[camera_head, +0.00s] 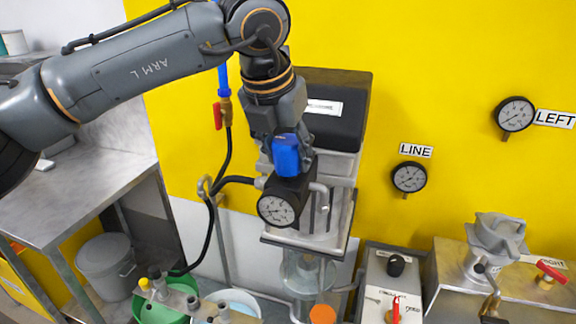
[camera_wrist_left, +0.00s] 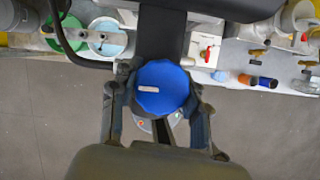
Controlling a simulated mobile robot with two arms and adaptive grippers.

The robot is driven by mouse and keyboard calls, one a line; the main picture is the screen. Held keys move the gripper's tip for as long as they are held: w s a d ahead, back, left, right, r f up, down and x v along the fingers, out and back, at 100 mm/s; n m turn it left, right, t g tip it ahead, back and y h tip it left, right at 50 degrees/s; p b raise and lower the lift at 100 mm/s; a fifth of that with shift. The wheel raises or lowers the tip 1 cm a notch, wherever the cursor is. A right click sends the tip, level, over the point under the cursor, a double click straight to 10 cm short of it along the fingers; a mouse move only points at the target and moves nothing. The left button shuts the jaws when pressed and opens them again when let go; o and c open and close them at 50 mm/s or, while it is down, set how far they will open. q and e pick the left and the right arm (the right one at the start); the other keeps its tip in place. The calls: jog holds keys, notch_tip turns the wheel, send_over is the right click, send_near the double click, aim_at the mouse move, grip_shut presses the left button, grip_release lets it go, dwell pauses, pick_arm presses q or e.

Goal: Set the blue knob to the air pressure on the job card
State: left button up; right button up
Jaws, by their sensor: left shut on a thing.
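The blue knob (camera_head: 286,153) sits on top of a black regulator body (camera_head: 293,188) with a round white-faced gauge (camera_head: 277,210) on its front. My left gripper (camera_head: 282,140) comes down from above and is shut on the knob. In the left wrist view the knob (camera_wrist_left: 163,90) is a faceted blue disc with a pale mark left of its middle, between the two fingers of the left gripper (camera_wrist_left: 160,100). The gauge needle is too small to read surely. No job card is readable in these views. My right gripper is not in view.
A black box (camera_head: 325,110) with a white label stands behind the regulator. A gauge marked LINE (camera_head: 409,177) and one marked LEFT (camera_head: 514,114) hang on the yellow wall. A grey control box (camera_head: 390,285) stands lower right. A steel table (camera_head: 95,190) is at left.

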pick_arm(q)
jog(key=shift+f+m+h, duration=0.1)
jog(key=shift+m+h, duration=0.2)
jog(key=shift+m, duration=0.7)
jog(key=shift+m+g+h, duration=0.4)
jog(key=shift+m, duration=0.5)
jog(key=m, duration=0.1)
jog(key=m+g, duration=0.1)
jog(key=m, duration=0.1)
jog(key=shift+r+m+h, duration=0.2)
jog(key=shift+m+h, duration=0.1)
jog(key=shift+h, duration=0.1)
jog(key=m+g+p, duration=0.1)
jog(key=m+p, duration=0.1)
jog(key=shift+r+m, duration=0.1)
jog(key=shift+m, duration=0.3)
jog(key=m+g+p, duration=0.1)
jog(key=m+p, duration=0.1)
jog(key=m, duration=0.1)
jog(key=shift+m+g, duration=0.3)
jog(key=shift+m+g+p, duration=0.7)
jog(key=shift+m+p, duration=0.5)
jog(key=shift+m, duration=0.7)
jog(key=o, duration=1.2)
